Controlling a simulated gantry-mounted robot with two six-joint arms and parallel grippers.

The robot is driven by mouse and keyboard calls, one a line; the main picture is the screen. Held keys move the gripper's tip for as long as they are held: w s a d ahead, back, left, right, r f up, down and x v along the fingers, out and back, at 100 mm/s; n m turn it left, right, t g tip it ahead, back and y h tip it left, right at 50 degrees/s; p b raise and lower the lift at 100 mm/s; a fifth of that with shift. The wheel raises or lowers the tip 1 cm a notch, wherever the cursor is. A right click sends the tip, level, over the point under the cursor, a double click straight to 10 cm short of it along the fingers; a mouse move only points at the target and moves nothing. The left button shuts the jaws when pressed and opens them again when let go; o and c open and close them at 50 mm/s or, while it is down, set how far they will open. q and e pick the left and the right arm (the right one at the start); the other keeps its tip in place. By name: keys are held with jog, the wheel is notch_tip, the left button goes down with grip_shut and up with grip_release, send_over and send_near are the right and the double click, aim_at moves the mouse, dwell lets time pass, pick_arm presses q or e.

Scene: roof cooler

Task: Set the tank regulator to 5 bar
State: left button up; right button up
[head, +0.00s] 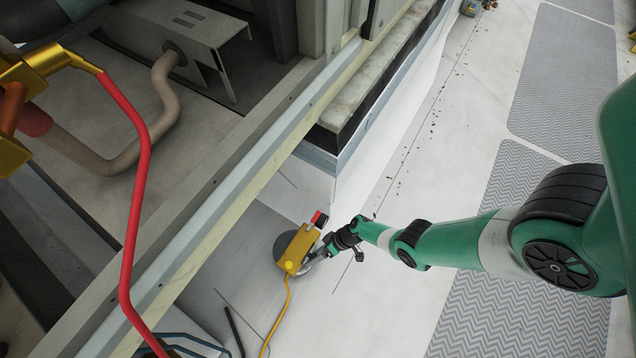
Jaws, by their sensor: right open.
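I cannot tell for sure which thing is the tank regulator, and no gauge reading can be made out. A brass fitting (32,72) with a red hose stands close at the upper left. A small yellow box (295,249) with a red and black knob (319,219) sits by a dark round disc on the pale floor, lower middle. My right gripper (318,256) is open, right beside the yellow box; its fingertips are small, and I cannot tell whether they touch it. My left gripper is not in view.
A red hose (137,215) runs down the left side. A long metal rail (215,190) of the opened unit crosses diagonally. A tan pipe (150,130) lies inside the unit. A yellow cable (280,318) trails from the box. Grey walkway mats (562,85) lie on the right; pale floor there is mostly clear.

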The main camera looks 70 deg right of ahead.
jog(key=p+v, duration=0.9)
jog(key=v, duration=0.2)
jog(key=shift+d+r, duration=0.2)
jog(key=shift+r, duration=0.1)
jog(key=shift+s, duration=0.2)
